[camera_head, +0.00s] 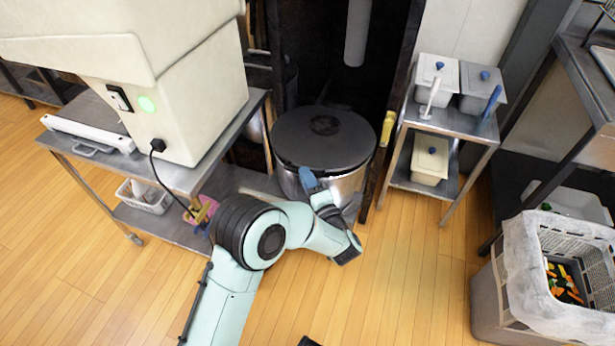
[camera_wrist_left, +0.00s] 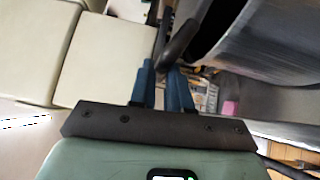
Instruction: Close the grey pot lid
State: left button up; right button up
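The grey pot lid (camera_head: 325,137) is a dark round disc lying across the top of the steel pot (camera_head: 345,184) in the head view. No clear gap shows under its visible edge. My left gripper (camera_head: 309,180) has blue fingers, at the near side of the pot, just below the lid's front edge. The left wrist view shows its two fingers (camera_wrist_left: 163,88) with a narrow gap. A dark brown handle-like piece (camera_wrist_left: 180,45) reaches to the fingertips beside the steel wall. Whether they grip it is unclear. My right gripper is not in view.
A steel cart with a large cream machine (camera_head: 190,110) stands left of the pot. A steel shelf (camera_head: 455,120) with lidded containers stands right. A lined crate (camera_head: 560,265) stands at lower right. The wooden floor between is mostly clear.

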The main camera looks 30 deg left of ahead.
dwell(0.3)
pick_arm(q)
jog(key=p+v, duration=0.2)
jog(key=v, duration=1.1)
jog(key=shift+s+d, duration=0.15)
jog(key=shift+d, duration=0.05)
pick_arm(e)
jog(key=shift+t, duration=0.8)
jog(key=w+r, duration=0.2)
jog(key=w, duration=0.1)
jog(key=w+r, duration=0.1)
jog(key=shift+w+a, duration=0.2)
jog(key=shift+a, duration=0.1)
